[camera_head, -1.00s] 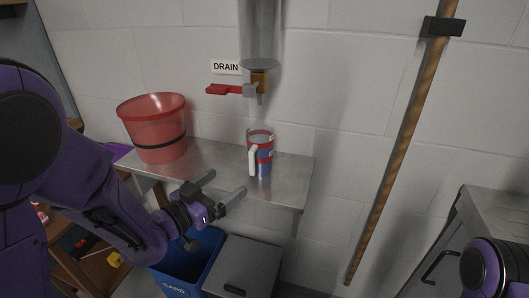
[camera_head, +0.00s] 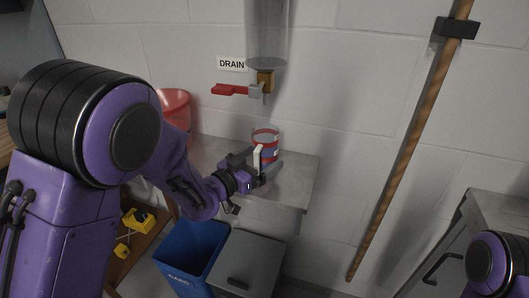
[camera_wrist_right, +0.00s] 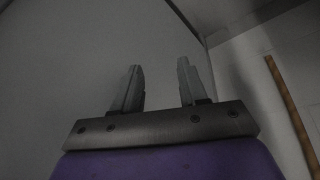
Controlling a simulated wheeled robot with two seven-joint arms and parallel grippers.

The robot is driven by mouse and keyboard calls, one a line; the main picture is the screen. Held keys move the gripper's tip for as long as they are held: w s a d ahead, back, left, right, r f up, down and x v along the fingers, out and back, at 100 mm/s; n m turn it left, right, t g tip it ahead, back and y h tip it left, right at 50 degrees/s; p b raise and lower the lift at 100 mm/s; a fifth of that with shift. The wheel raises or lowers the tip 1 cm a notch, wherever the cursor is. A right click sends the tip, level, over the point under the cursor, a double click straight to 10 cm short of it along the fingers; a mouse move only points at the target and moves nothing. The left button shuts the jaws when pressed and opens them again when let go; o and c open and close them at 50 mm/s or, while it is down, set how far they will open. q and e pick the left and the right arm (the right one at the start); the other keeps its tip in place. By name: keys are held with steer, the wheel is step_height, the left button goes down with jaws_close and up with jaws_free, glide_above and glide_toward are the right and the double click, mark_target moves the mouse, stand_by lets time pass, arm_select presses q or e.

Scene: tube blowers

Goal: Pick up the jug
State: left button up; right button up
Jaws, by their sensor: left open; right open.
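The jug (camera_head: 266,137) is a clear cup with red, white and blue bands and a white handle on its front side. It stands upright on the metal shelf (camera_head: 296,178) below the drain tap. My left gripper (camera_head: 262,165) is open at the jug's handle, with one finger on each side of it. I cannot tell whether the fingers touch the handle. The gripper hides the lower part of the jug. My right gripper (camera_wrist_right: 158,88) is open and empty in the right wrist view. In the head view only part of my right arm shows at the lower right.
A red tap (camera_head: 232,89) and a clear tube (camera_head: 266,35) are on the wall above the jug. A red bucket (camera_head: 175,106) stands left, partly behind my left arm. Blue (camera_head: 190,250) and grey (camera_head: 247,262) bins stand below. A wooden pole (camera_head: 410,150) leans right.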

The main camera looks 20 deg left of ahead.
mark_target(259, 148)
arm_select(q)
steer(key=c, duration=1.3)
steer(key=shift+c, duration=0.2)
steer(key=shift+r, duration=0.1)
steer(key=shift+r, duration=0.45)
step_height(259, 148, up, 2)
steer(key=shift+r, duration=0.25)
steer(key=b+v, duration=0.1)
steer(key=v, duration=0.8)
steer(key=shift+s+a, duration=0.1)
steer(key=shift+a, duration=0.05)
steer(key=p+v, duration=0.9)
steer(key=p, duration=0.4)
steer(key=shift+p, duration=0.4)
